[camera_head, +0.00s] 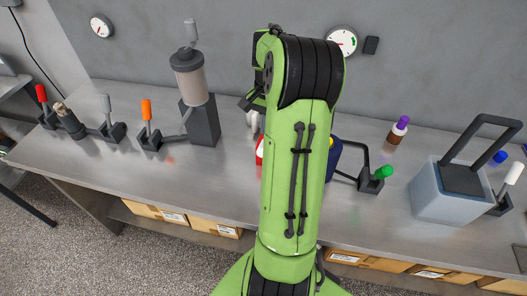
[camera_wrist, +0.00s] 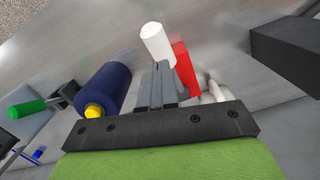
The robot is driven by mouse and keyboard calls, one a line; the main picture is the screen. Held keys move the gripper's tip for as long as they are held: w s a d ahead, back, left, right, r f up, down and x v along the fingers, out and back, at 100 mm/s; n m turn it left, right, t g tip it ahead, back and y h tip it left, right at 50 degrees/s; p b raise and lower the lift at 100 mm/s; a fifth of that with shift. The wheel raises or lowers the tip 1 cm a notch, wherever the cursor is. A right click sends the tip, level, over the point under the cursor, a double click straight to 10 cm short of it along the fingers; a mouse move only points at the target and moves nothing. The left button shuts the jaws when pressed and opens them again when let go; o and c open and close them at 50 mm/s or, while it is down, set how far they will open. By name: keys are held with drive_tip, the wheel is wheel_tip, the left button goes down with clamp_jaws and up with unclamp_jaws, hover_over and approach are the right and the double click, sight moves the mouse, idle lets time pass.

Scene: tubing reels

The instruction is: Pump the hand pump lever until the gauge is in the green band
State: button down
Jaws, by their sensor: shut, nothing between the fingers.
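The hand pump cannot be told for sure; several levers stand on the bench. A white cylinder (camera_wrist: 157,42), possibly a lever grip, lies just beyond my fingertips in the wrist view, beside a red block (camera_wrist: 185,68). I cannot tell whether the fingers touch it. My gripper (camera_wrist: 163,70) is shut and empty; my arm hides it in the head view. A round gauge (camera_head: 342,41) with green and red marks hangs on the wall, partly behind my arm. Another gauge (camera_head: 101,26) hangs at the left. Their readings are too small to tell.
A blue cylinder with a yellow end (camera_wrist: 105,88) lies left of my fingers. A dark block (camera_wrist: 285,52) is at the right. Red (camera_head: 41,93), orange (camera_head: 146,109), green (camera_head: 383,172) and white (camera_head: 514,173) lever grips line the bench (camera_head: 225,190).

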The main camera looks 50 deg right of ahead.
drive_tip(key=f+b, duration=0.1)
drive_tip(key=f, duration=0.1)
drive_tip(key=f+b, duration=0.2)
drive_tip(key=shift+a+f, duration=0.2)
drive_tip(key=shift+f, duration=0.2)
drive_tip(key=shift+r, duration=0.1)
